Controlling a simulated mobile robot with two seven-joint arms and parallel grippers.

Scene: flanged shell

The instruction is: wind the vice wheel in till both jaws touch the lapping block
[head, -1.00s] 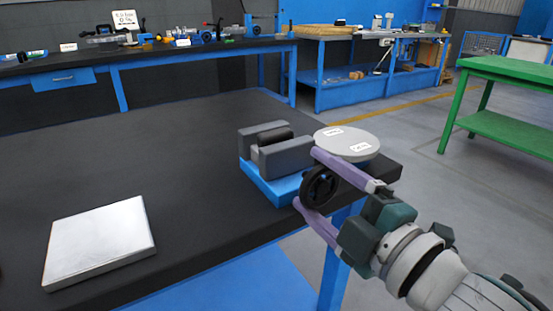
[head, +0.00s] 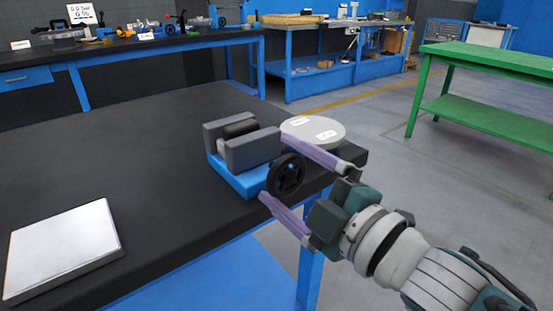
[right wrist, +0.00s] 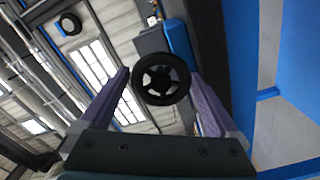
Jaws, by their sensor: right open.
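The vice has a blue base (head: 247,180), a far grey jaw (head: 228,126) and a near grey jaw (head: 254,151), and stands at the bench edge. The dark lapping block (head: 240,129) lies between the jaws; from this angle I cannot tell if both jaws touch it. The black vice wheel (head: 286,175) faces my right gripper (head: 275,168). That gripper is open, its purple fingers on either side of the wheel. In the right wrist view the wheel (right wrist: 162,80) sits between the fingers, with visible space on both sides. My left gripper is out of view.
A round grey plate (head: 313,131) with labels lies just behind the vice. A pale flat slab (head: 63,250) lies at the left of the black bench top (head: 150,170). A green table (head: 490,62) stands apart at the right. The bench middle is clear.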

